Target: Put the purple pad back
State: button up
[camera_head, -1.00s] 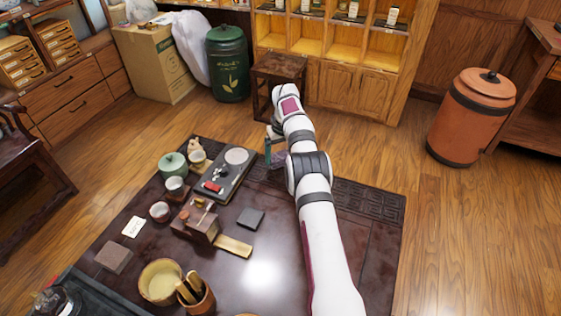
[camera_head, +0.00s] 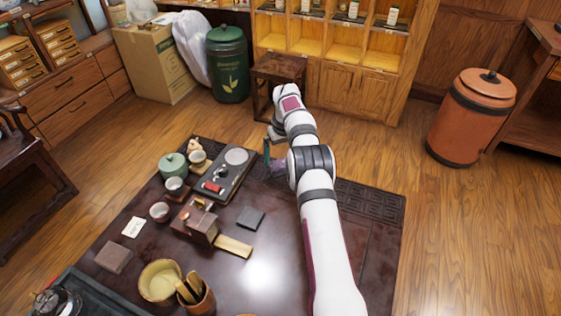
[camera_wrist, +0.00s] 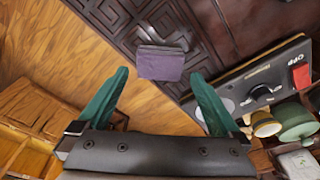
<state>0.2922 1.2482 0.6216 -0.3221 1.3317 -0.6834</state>
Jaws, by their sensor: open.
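In the head view a small part of the pad (camera_head: 278,168) shows beside my arm, partly hidden. My gripper (camera_wrist: 160,76) is open, with its two teal fingers spread apart. In the wrist view the pad appears between and beyond the fingertips, with nothing held. In the head view my gripper (camera_head: 267,152) points down near the table's far edge, mostly hidden by my wrist.
A dark tea stove panel (camera_head: 227,172) with a red switch stands left of my gripper. A green lidded pot (camera_head: 173,165), cups and a wooden box (camera_head: 197,222) crowd the table's left. A dark grey square (camera_head: 250,218) lies mid-table. The front middle of the table is mostly clear.

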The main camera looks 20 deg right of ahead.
notch_tip(320, 180, up, 8)
jog(key=s, duration=0.1)
jog(key=s+a+r+m, duration=0.2)
jog(key=s+a+r, duration=0.9)
jog(key=s+r, duration=0.25)
jog(key=s+a+f+m, duration=0.1)
jog(key=s+a, duration=0.2)
jog(key=s, duration=0.7)
jog(key=s+a+f+m+g+y, duration=0.1)
jog(key=s+a+f, duration=0.1)
jog(key=s, duration=0.8)
jog(key=s+a+f+m+g, duration=0.1)
jog(key=s+a, duration=0.2)
jog(key=s, duration=0.7)
jog(key=shift+s+a+f+m+y, duration=0.3)
jog(key=shift+s+a+f+y, duration=0.05)
jog(key=shift+a+y, duration=0.05)
jog(key=shift+c, duration=0.2)
